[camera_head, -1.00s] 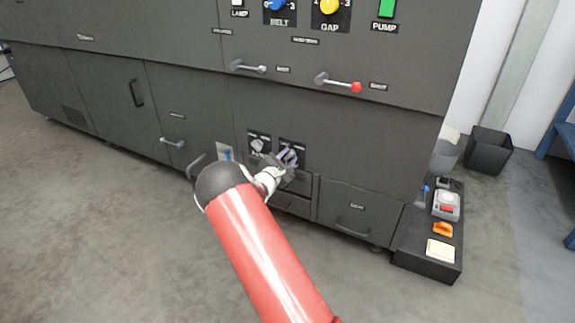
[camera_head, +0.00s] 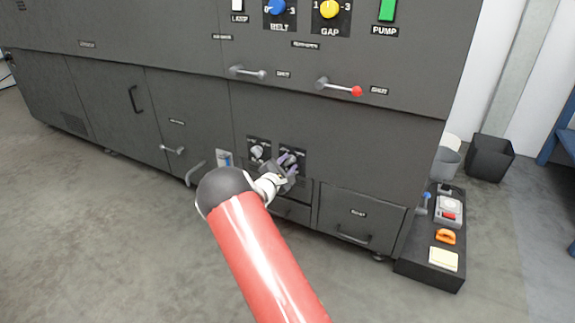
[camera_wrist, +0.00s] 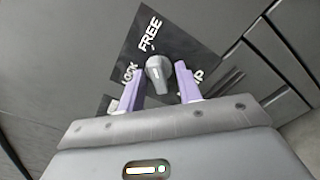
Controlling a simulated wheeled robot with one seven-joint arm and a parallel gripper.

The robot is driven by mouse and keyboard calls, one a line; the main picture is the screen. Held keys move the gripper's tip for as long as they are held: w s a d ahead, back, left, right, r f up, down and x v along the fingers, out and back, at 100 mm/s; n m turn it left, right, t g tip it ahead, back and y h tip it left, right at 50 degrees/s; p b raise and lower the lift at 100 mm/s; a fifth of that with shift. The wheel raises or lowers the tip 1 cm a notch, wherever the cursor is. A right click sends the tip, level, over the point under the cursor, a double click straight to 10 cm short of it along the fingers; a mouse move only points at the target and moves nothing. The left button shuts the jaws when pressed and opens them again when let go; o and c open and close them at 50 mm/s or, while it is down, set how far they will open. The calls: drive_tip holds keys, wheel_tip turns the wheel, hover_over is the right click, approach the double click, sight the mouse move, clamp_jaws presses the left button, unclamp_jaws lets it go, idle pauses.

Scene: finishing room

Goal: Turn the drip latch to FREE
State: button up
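The drip latch is a grey knob (camera_wrist: 158,72) on a dark plate (camera_wrist: 175,38) marked FREE and LOCK in the wrist view. A partly hidden label ending in "IP" shows to the right. My gripper (camera_wrist: 159,84) has its two purple fingers on either side of the knob, with a visible gap to each, so it is open around it. I cannot tell which word the knob points to. In the head view my gripper (camera_head: 287,163) is at the right-hand small plate low on the machine and hides the knob there.
Another knob (camera_head: 258,151) sits just left of the gripper. Two lever handles (camera_head: 340,87) stick out above, and a drawer (camera_head: 358,213) is to the lower right. A low black platform (camera_head: 430,265) with small items stands on the floor at the right.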

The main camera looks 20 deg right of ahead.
drive_tip(key=v, duration=0.7)
drive_tip(key=shift+s+a+p, duration=0.25)
drive_tip(key=shift+a+p, duration=0.1)
drive_tip(key=shift+p, duration=0.05)
drive_tip(key=s+d+r+m+g+y+p, duration=0.25)
drive_tip(key=s+r+m+g+p, duration=0.25)
drive_tip(key=s+r+m+g, duration=0.85)
drive_tip(key=s+a+r+m+t+y+p, duration=0.1)
drive_tip(key=s+a+r+y, duration=0.3)
drive_tip(key=s, duration=0.5)
drive_tip(key=s+a+r+m+t+y+p, duration=0.1)
drive_tip(key=s+a+r+t+y+p, duration=0.2)
drive_tip(key=s+a, duration=0.4)
drive_tip(key=s+a+r+m+t+y+p, duration=0.1)
drive_tip(key=s+a+r+t+y, duration=0.3)
drive_tip(key=s, duration=0.8)
wheel_tip(320, 180, up, 3)
drive_tip(key=a, duration=0.2)
drive_tip(key=shift+a+y+p, duration=0.35)
drive_tip(key=shift+p, duration=0.05)
drive_tip(key=shift+r, duration=0.1)
drive_tip(key=shift+c, duration=0.3)
